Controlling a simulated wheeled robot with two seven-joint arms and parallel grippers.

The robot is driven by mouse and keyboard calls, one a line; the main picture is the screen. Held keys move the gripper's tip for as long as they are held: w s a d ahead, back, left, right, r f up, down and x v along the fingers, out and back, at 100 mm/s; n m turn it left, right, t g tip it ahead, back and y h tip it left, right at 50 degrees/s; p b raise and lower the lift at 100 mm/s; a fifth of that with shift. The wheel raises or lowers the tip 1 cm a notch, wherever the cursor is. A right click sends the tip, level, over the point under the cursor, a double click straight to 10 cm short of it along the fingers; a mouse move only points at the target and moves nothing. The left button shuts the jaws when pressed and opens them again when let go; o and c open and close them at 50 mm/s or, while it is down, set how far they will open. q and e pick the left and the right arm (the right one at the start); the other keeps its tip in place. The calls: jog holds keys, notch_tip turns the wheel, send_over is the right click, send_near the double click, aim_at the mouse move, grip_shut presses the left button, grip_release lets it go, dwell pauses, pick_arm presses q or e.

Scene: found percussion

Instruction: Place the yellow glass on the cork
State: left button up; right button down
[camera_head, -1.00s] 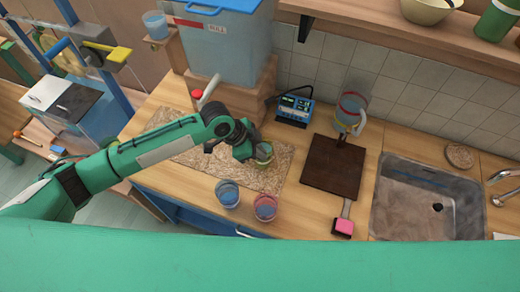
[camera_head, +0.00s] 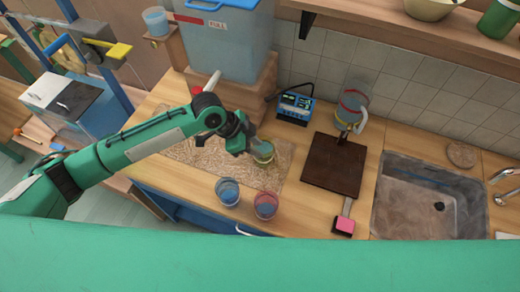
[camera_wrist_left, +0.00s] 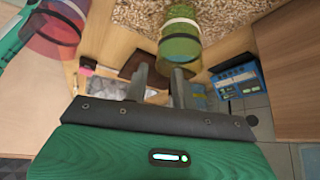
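The yellow glass (camera_head: 264,154), a yellow-green see-through cup with dark bands, stands near the right part of a speckled tan cork mat (camera_head: 283,160) on the counter. In the left wrist view, the glass (camera_wrist_left: 180,42) is just beyond the fingertips, with the cork (camera_wrist_left: 120,14) behind it. My left gripper (camera_head: 252,145) is at the upper left of the glass in the head view. Whether a finger still touches the glass is unclear. My right gripper is not in view.
A blue glass (camera_head: 228,192) and a red glass (camera_head: 266,206) stand in front of the mat. A water tank (camera_head: 225,45) stands behind. A blue device (camera_head: 295,106), dark board (camera_head: 334,165), pink-ended tool (camera_head: 345,225) and sink (camera_head: 425,205) lie to the right.

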pick_arm(q)
jog(key=b+v, duration=0.1)
jog(key=v, duration=0.7)
jog(key=shift+a+r+b, duration=0.2)
jog(key=shift+r+b, duration=0.15)
jog(key=shift+b, duration=0.05)
